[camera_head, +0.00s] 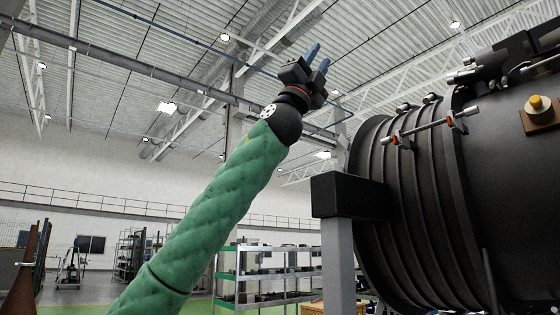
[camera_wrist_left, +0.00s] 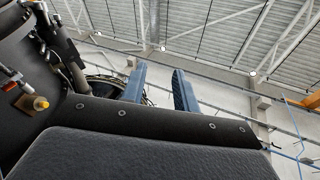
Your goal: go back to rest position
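My left gripper (camera_head: 318,57) is raised high in the head view, at the end of my green-sleeved arm that comes in from the lower left. Its two blue fingers point up and stand apart with nothing between them. In the left wrist view the fingers (camera_wrist_left: 160,88) also show apart and empty, with the hall roof behind them. The gripper is up and to the left of the large dark turbofan engine (camera_head: 415,220) and appears clear of it. My right gripper is in neither view.
A dark block on a grey post (camera_head: 338,260) stands before the engine's left end. A yellow knob (camera_head: 537,104) and a rod with red-orange collars (camera_head: 428,126) are on the engine. Shelving (camera_head: 265,275) stands behind. The air left of my arm looks free.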

